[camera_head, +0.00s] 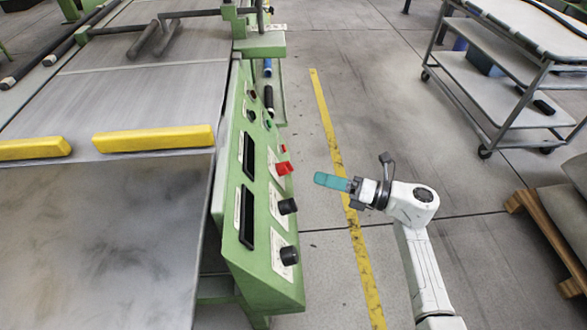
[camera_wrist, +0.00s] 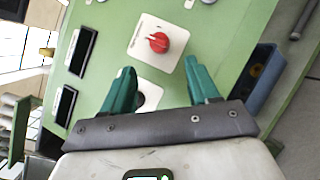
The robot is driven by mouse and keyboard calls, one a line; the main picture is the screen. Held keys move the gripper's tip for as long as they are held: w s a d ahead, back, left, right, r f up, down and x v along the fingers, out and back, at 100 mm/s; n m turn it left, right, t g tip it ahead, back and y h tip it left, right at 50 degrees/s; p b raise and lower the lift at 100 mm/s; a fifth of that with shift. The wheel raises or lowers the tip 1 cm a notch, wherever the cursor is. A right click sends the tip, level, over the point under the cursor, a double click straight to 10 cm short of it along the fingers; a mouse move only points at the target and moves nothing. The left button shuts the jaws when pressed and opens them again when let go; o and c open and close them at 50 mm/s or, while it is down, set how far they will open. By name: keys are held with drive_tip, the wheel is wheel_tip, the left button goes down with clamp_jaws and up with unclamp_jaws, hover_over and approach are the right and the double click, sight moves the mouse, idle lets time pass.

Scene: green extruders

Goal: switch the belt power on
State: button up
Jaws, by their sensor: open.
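A green control panel (camera_head: 262,205) slopes along the side of the machine. A red rotary knob (camera_head: 284,168) on a white label plate sits midway along it; the knob also shows in the wrist view (camera_wrist: 158,42). Two black knobs, one nearer the middle (camera_head: 288,206) and one near the front end (camera_head: 290,255), sit below it. The label text is too small to read. My gripper (camera_head: 320,179), with teal fingers, is open and empty to the right of the panel. In the wrist view the red knob lies beyond and between the fingertips (camera_wrist: 160,66), apart from them. A dark knob (camera_wrist: 142,98) is partly hidden by the left finger.
Two black display windows (camera_head: 248,218) line the panel. Yellow bars (camera_head: 153,139) lie on the metal machine table at left. A wheeled shelf cart (camera_head: 500,90) stands at the back right. The floor around the yellow line (camera_head: 335,150) is clear.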

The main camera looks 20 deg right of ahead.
sight(289, 169)
drive_tip(key=x, duration=0.8)
drive_tip(key=shift+w+a+b, duration=0.2)
drive_tip(key=shift+w+b, duration=0.1)
drive_tip(key=shift+b, duration=0.1)
drive_tip(key=c, duration=1)
drive_tip(key=shift+r, duration=0.1)
